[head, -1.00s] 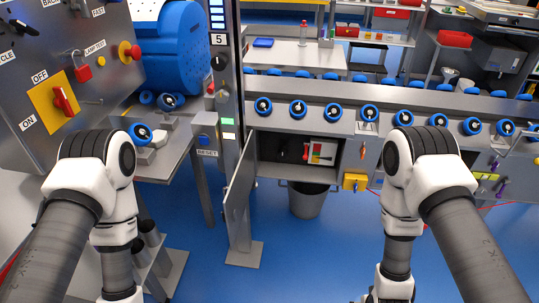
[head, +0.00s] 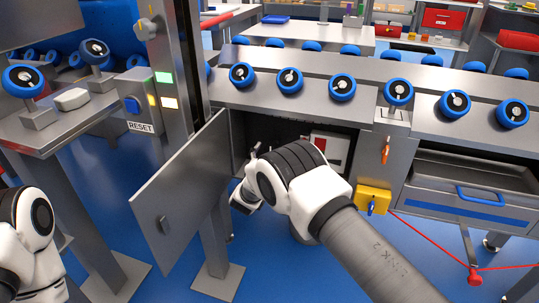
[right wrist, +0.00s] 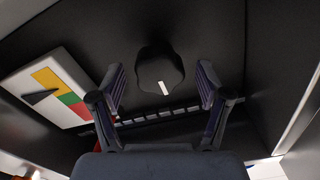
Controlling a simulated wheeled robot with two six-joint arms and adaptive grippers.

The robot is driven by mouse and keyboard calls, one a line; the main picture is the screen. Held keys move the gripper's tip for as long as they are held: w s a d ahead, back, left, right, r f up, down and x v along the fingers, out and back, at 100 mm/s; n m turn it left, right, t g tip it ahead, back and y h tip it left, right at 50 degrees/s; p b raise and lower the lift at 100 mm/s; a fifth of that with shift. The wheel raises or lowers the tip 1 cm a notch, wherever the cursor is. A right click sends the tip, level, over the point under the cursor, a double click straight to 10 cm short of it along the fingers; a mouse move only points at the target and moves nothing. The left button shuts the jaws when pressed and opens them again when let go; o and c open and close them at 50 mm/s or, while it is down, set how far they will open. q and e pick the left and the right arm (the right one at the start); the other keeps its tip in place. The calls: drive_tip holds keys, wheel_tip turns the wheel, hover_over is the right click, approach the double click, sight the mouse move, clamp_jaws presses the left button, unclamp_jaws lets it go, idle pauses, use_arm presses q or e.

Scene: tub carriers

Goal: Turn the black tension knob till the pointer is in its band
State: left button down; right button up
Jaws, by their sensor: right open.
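The black tension knob (right wrist: 160,72), with a white mark on its lower edge, shows in the right wrist view inside a dark cabinet. My right gripper (right wrist: 161,74) is open, with one finger on each side of the knob; gaps show on both sides. Left of it is a white gauge panel (right wrist: 78,118) with yellow, green and red bands. Its black pointer (right wrist: 38,97) has its tip close to the yellow-green border. In the head view the gauge panel (head: 341,142) is partly covered by my right arm, and the knob is hidden. My left gripper is out of view.
The cabinet door (head: 183,190) stands open to the left of my right arm. A yellow block (head: 372,201) with a blue lever is at the right of the opening. An open drawer (head: 475,180) and a red cord (head: 430,238) lie further right.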

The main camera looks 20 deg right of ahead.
drive_tip(key=shift+w+d+f, duration=0.25)
drive_tip(key=shift+w+d, duration=0.25)
drive_tip(key=shift+w, duration=0.15)
drive_tip(key=shift+w+d+r+b, duration=0.2)
drive_tip(key=shift+w+d+b, duration=0.1)
drive_tip(key=shift+w, duration=0.1)
drive_tip(key=c, duration=1.2)
drive_tip(key=shift+o, duration=0.2)
drive_tip(key=shift+m, duration=0.4)
drive_tip(key=m, duration=0.3)
drive_tip(key=shift+r+m+p, duration=0.1)
drive_tip(key=shift+m+p, duration=0.2)
drive_tip(key=shift+p, duration=0.05)
drive_tip(key=m, duration=0.4)
drive_tip(key=m+p, duration=0.1)
drive_tip(key=m, duration=0.8)
drive_tip(key=shift+m, duration=0.3)
